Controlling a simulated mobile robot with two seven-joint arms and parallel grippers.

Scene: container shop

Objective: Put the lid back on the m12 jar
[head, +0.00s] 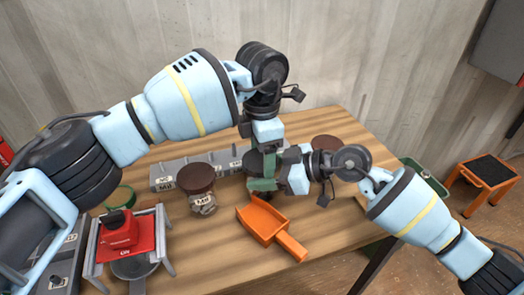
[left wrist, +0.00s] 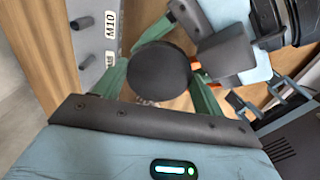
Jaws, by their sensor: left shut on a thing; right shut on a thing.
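My left gripper (head: 262,186) points down at the middle of the table. Its green fingers (left wrist: 160,88) are shut on a dark round lid (left wrist: 158,70), seen from above in the left wrist view. My right gripper (head: 272,170) comes in from the right, just below and beside the left one. It is shut on what seems to be the m12 jar under the lid. That jar is almost wholly hidden by the grippers and lid, and its label does not show. I cannot tell whether the lid touches or sits level on the rim.
A brown-lidded jar (head: 202,196) stands left of the grippers, before a grey labelled rail (head: 167,182). Another brown lid (head: 325,143) shows behind the right gripper. An orange scoop (head: 265,222) lies in front. A red press (head: 120,235) stands at the left.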

